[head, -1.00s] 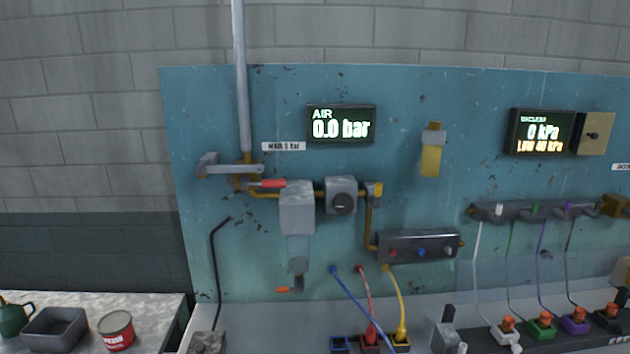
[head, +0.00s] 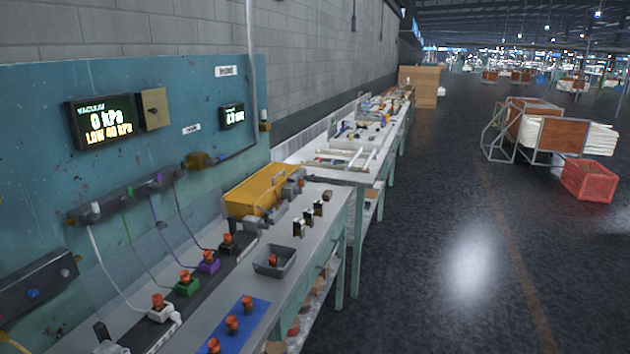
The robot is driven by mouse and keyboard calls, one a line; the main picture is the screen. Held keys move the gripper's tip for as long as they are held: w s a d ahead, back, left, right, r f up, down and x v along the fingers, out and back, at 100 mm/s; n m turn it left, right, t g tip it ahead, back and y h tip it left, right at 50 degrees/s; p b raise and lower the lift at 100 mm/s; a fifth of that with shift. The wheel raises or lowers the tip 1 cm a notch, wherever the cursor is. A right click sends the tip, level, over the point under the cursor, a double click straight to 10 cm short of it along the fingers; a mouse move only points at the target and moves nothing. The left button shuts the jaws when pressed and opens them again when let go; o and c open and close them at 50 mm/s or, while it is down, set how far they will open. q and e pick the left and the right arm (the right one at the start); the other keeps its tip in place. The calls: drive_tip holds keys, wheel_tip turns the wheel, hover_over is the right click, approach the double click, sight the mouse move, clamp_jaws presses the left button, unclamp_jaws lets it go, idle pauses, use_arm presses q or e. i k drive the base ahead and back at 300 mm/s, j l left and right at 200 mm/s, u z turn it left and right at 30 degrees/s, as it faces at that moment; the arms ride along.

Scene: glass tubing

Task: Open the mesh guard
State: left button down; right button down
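I cannot make out a mesh guard for certain in the head view. A yellow box-shaped unit (head: 262,190) sits on the bench against the blue panel, with grey parts at its right end. I cannot tell whether any part of it is mesh. Neither of my grippers is in view.
The grey bench (head: 322,225) holds a small grey tray (head: 274,262), a blue mat (head: 240,329) and several orange-topped fittings. Above is a vacuum display (head: 101,121). At right, a metal-framed cart (head: 545,135) and a red crate (head: 588,180) stand on open dark floor.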

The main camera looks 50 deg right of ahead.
sight(259, 186)
drive_tip(key=z, duration=1.45)
drive_tip(key=i+l+z, duration=0.3)
drive_tip(key=i, duration=0.35)
drive_tip(key=i+l+z, duration=0.25)
drive_tip(key=i, duration=0.45)
drive_tip(key=i+l+z, duration=0.1)
drive_tip(key=i+z, duration=0.2)
drive_tip(key=i, duration=0.4)
drive_tip(key=i+u, duration=0.45)
drive_tip(key=i+l+u, duration=0.25)
drive_tip(key=u, duration=0.2)
drive_tip(key=i+l+u, duration=0.3)
drive_tip(key=u, duration=0.15)
drive_tip(key=i, duration=0.05)
